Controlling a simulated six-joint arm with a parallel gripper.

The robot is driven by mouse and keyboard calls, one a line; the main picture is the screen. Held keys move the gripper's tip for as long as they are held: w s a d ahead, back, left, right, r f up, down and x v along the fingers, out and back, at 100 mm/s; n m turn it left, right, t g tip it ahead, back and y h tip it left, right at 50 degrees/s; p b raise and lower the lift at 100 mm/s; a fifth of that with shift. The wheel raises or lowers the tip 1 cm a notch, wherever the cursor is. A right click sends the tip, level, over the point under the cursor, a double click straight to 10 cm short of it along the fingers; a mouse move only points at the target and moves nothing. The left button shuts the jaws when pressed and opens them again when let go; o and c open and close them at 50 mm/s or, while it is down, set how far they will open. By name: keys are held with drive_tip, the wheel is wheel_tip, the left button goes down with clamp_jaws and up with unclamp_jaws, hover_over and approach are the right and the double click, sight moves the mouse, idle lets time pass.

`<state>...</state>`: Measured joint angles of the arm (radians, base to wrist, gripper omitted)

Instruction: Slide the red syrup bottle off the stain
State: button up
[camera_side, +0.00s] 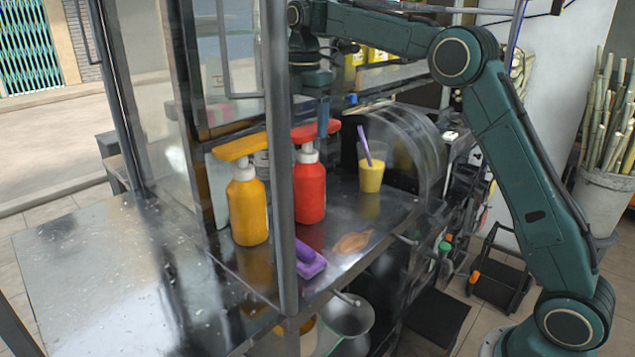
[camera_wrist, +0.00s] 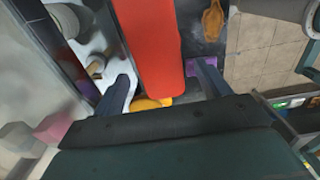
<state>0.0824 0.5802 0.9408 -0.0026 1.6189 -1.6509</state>
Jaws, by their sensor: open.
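The red syrup bottle (camera_side: 310,190) stands upright on the metal counter, with a white pump neck and a broad red top (camera_side: 312,131). A brown-orange stain (camera_side: 352,242) lies on the counter in front and to the right of it, apart from its base as far as I see. The stain also shows in the wrist view (camera_wrist: 212,18). My gripper (camera_side: 322,115) is open above the bottle, pointing down at its red top. In the wrist view a large red surface (camera_wrist: 150,45) reaches between my two fingers (camera_wrist: 163,85). Contact cannot be told.
A yellow bottle (camera_side: 247,207) stands close on the left. A purple tool (camera_side: 309,261) lies at the counter's front. A cup of yellow drink (camera_side: 371,170) stands behind right. A dark upright post (camera_side: 279,160) passes in front of the bottles.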

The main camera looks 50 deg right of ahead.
drive_tip(key=shift+r, duration=2.15)
drive_tip(key=shift+s+r, duration=0.1)
drive_tip(key=shift+r, duration=0.05)
drive_tip(key=shift+s+a+r+m, duration=0.15)
drive_tip(key=shift+s+r+m, duration=0.25)
drive_tip(key=shift+s, duration=0.1)
drive_tip(key=s+a+r+m+t, duration=0.15)
drive_tip(key=s+m, duration=0.25)
drive_tip(key=s, duration=0.4)
drive_tip(key=s+a+r+m+t, duration=0.1)
drive_tip(key=s+m+t, duration=0.1)
drive_tip(key=s+m, duration=0.5)
drive_tip(key=s+f+m+t, duration=0.1)
drive_tip(key=s+f+m, duration=0.2)
drive_tip(key=s+f, duration=0.3)
drive_tip(key=s+a+f+m+t, duration=0.1)
drive_tip(key=s+f+m, duration=0.2)
drive_tip(key=s+f, duration=0.4)
drive_tip(key=s, duration=0.6)
drive_tip(key=shift+s+a, duration=0.2)
drive_tip(key=shift+a, duration=0.1)
